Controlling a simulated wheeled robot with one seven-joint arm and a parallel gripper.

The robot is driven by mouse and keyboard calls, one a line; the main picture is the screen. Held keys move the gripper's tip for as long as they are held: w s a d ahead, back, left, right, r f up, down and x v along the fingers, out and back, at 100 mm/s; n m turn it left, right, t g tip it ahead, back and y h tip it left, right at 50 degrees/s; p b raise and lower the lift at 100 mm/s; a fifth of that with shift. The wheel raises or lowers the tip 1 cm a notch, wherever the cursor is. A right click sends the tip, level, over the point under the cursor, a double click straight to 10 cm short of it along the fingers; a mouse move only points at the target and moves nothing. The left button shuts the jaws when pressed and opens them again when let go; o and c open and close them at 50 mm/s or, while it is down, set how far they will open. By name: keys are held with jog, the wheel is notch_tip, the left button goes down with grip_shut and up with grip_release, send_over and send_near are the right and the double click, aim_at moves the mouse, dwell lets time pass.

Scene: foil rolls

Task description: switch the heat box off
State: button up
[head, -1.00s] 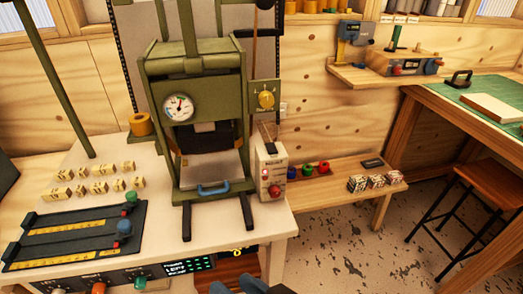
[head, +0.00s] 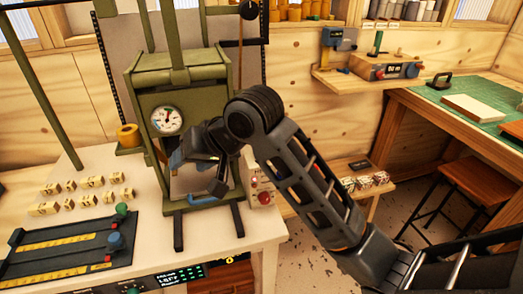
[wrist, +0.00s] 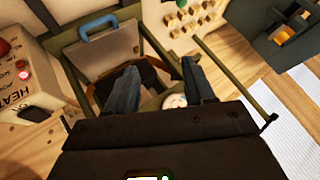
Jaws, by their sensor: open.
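The heat box is a cream box (head: 261,186) with a red knob, standing on the bench just right of the green press. My arm partly covers it in the head view. In the wrist view the heat box (wrist: 28,50) is at the left edge, with "HEAT" lettering and a red control (wrist: 22,75); part of it is cut off. My gripper (head: 197,172) is open and empty in front of the press, left of the heat box. In the wrist view the jaws (wrist: 156,70) are apart and point toward the press, not touching the box.
The green press (head: 190,85) with a round gauge (head: 167,120) stands close behind my gripper. A blue handle (wrist: 98,28) is at its base. A black tray with sliders (head: 65,250) and several small blocks lie left on the bench (head: 150,230).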

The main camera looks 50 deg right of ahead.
jog(key=s+d+g+h, duration=0.1)
jog(key=d, duration=0.4)
jog(key=s+d+f+g+h, duration=0.1)
jog(key=s+d+g+h, duration=0.1)
jog(key=d, duration=0.4)
jog(key=s+d+f+m+g+h, duration=0.1)
jog(key=d+g, duration=0.1)
jog(key=d, duration=0.4)
jog(key=shift+s+f+h+p, duration=0.2)
jog(key=shift+h+p, duration=0.15)
jog(key=shift+h, duration=0.05)
jog(key=shift+d+f, duration=0.2)
jog(key=shift+f, duration=0.75)
jog(key=shift+x, duration=1.15)
jog(key=shift+c, duration=0.3)
